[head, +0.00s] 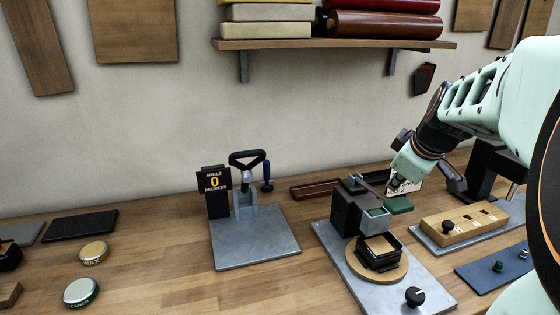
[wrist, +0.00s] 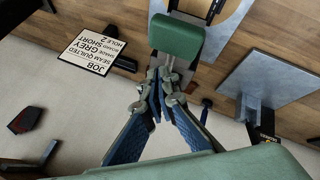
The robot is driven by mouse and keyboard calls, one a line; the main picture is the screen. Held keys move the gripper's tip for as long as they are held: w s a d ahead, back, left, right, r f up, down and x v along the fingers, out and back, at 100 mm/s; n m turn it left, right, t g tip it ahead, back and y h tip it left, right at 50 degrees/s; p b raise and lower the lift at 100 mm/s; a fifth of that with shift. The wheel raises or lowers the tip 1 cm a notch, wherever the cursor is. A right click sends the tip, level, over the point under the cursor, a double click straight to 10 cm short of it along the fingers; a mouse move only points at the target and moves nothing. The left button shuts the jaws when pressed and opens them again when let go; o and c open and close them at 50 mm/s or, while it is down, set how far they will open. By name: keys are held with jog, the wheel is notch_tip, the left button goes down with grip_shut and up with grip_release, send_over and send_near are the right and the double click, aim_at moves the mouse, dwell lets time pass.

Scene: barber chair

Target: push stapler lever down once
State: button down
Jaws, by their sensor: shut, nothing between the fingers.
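The stapler (head: 347,208) is a dark block on a grey metal plate, with a lever ending in a green pad (head: 399,205). The pad sits out to the right of the block, above the plate. The wrist view shows the green pad (wrist: 177,36) at top centre. The wrist view shows the blue-padded fingers (wrist: 168,78) meeting just below the pad and overlapping the lever's metal arm. I cannot tell whether they touch it.
A round wooden stand with a black holder (head: 380,256) and a black knob (head: 414,297) share the plate. A job card (wrist: 92,50) stands behind. A wooden block with knobs (head: 464,223) is right; an angle fixture (head: 255,238) is left. A shelf (head: 330,44) overhangs the back.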

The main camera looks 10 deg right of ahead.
jog(key=r+p, duration=0.2)
jog(key=r, duration=0.1)
jog(key=r+p, duration=0.1)
jog(key=shift+w+a+r, duration=0.1)
jog(key=shift+w+r, duration=0.3)
